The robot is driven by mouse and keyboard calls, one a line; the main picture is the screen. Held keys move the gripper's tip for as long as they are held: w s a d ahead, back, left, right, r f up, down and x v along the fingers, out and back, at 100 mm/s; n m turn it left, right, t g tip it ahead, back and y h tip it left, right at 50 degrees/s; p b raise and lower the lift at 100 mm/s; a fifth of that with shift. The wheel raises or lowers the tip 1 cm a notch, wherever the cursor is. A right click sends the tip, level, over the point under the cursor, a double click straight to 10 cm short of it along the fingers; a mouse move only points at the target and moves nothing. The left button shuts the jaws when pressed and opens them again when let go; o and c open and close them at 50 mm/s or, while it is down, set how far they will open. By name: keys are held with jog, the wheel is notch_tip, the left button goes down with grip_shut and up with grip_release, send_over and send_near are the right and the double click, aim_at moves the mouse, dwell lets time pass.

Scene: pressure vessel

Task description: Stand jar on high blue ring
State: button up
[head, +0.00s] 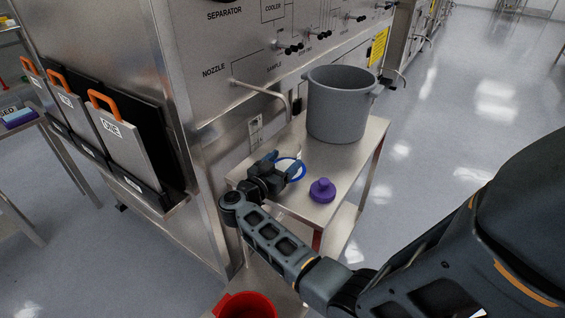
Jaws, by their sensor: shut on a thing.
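My gripper (284,164) is over the near left part of the steel side table, beside the panel wall. It is shut on what looks like the jar, a pale, clear thing (298,154) that shows only as a sliver behind the fingers. A blue ring (303,172) shows just right of the fingers, partly hidden by them. I cannot tell whether the jar touches the ring or is held above it. A purple lid with a knob (322,190) lies on the table to the right of the ring.
A large grey pot (338,105) stands at the back of the steel table (318,212). A bent nozzle pipe (270,92) reaches out of the panel above the table. A red bucket (248,306) is below in front. Orange-handled plates (122,140) stand at left.

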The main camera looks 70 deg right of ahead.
jog(key=shift+f, duration=0.1)
jog(key=shift+a+f, duration=0.1)
jog(key=shift+f, duration=0.05)
jog(key=o, duration=1.1)
jog(key=b+v, duration=0.1)
jog(key=v, duration=1.1)
